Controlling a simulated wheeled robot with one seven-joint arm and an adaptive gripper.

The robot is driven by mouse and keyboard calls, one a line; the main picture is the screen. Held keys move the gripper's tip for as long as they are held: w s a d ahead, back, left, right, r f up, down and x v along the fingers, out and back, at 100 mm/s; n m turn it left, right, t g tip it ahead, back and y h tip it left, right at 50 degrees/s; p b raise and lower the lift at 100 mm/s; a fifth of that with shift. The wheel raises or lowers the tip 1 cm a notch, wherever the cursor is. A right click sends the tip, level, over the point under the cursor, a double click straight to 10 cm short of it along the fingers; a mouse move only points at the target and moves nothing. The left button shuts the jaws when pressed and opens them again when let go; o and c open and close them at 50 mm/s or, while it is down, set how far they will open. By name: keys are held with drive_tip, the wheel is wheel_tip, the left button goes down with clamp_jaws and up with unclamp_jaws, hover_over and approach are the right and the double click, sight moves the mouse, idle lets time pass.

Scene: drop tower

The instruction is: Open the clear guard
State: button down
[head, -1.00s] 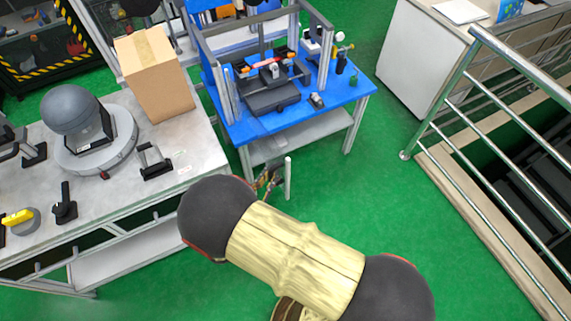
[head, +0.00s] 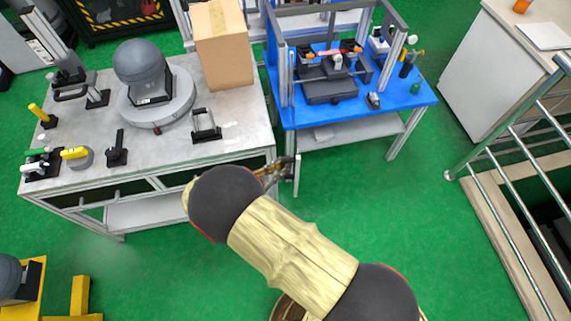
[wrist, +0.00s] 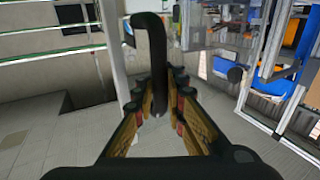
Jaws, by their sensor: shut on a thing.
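My gripper (wrist: 160,108) is shut on a dark curved handle (wrist: 150,45) in the wrist view; the handle rises between the fingers and bends over at its top. In the head view my gripper (head: 282,168) is small and partly hidden behind my arm. A pale upright bar (head: 297,176) stands right beside it, in front of the blue table's left front corner. The clear guard itself is hard to make out in the head view. In the wrist view a pale upright post (wrist: 117,50) stands left of the handle. See-through panelling (wrist: 212,65) seems to show to its right.
The blue table (head: 400,110) carries a metal frame and a dark fixture (head: 330,80). A grey workbench (head: 80,140) at left holds a cardboard box (head: 222,50) and several devices. Metal railings (head: 530,140) stand at right. The green floor between is clear.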

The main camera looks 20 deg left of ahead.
drive_tip(key=c, duration=2.2)
unclamp_jaws()
drive_tip(key=shift+s+d, duration=0.2)
drive_tip(key=shift+s, duration=0.15)
drive_tip(key=o, duration=0.4)
drive_tip(key=shift+w, duration=0.15)
drive_tip(key=shift+c, duration=0.2)
drive_tip(key=shift+a, duration=0.1)
drive_tip(key=v, duration=0.7)
drive_tip(key=shift+a, duration=0.15)
